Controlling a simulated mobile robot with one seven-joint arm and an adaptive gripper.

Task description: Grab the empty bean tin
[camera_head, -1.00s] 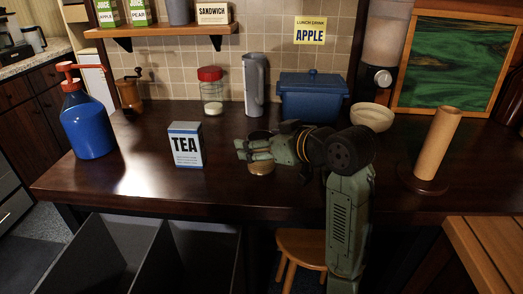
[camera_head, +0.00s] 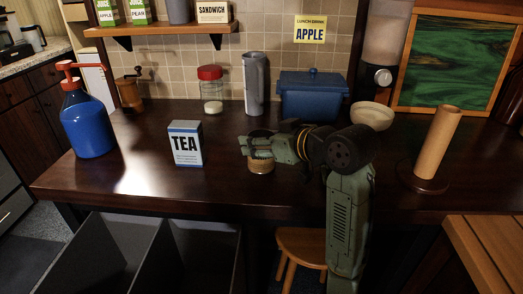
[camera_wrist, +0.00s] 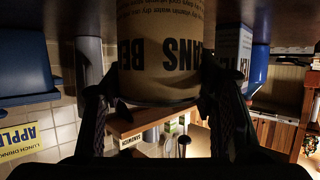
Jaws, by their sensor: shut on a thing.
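The bean tin (camera_head: 261,167) stands upright at the middle front of the dark counter, partly hidden by my gripper (camera_head: 256,148). In the wrist view the tin (camera_wrist: 160,45) has a tan label with dark lettering that reads "BEANS", upside down in the picture. My gripper (camera_wrist: 160,88) has one finger on each side of the tin and is shut on it. The tin's base appears to be on or very close to the counter. I cannot see inside the tin.
A tea box (camera_head: 186,145) stands left of the tin, with a blue pump bottle (camera_head: 88,125) farther left.

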